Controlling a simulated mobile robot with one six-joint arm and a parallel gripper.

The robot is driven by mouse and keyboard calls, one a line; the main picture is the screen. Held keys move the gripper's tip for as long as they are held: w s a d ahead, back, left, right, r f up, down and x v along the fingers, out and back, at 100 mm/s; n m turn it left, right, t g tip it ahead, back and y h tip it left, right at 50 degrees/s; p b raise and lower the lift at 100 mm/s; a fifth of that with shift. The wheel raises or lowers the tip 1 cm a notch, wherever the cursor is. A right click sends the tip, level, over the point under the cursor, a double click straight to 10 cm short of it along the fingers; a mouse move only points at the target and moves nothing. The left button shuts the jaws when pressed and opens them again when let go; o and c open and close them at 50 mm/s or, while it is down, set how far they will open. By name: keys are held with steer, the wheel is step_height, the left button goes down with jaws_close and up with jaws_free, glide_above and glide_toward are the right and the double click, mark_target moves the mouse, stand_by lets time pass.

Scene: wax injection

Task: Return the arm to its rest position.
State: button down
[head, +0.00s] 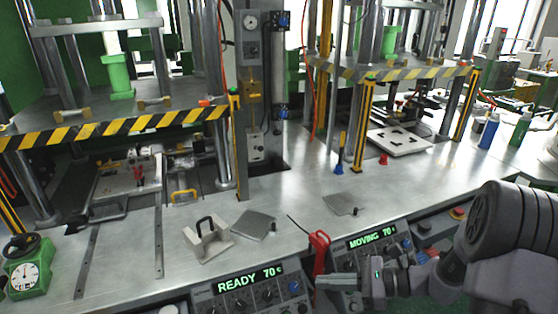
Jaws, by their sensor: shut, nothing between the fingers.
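My arm (510,225) comes in from the right edge, bent, with its large grey joint at the right. The forearm runs down and left in front of the control panels. My gripper (324,284) points left, low in front of the machine, just below the red-handled tool (318,250) in the picture. Its fingers look shut with nothing visible between them. I cannot tell whether it touches the panel behind it. The wrist hides part of the panel under the right display (372,237), which reads MOVING 70.
Striped press edges (120,127) overhang the bench. The left display (250,280) reads READY 70. Bottles (489,131) stand at right.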

steer(key=s+a+r+n+g+h, duration=0.3)
steer(key=s+a+r+n+h, duration=0.2)
steer(key=s+r+n, duration=0.35)
steer(key=s+d+r+n+t+h, duration=0.2)
steer(key=s+r+n+t+h, duration=0.3)
steer(key=s, duration=0.5)
steer(key=r+n+h, duration=0.1)
steer(key=n+h, duration=0.1)
steer(key=n, duration=0.1)
steer(key=shift+s+d, duration=0.25)
steer(key=shift+s, duration=0.05)
stand_by(1.5)
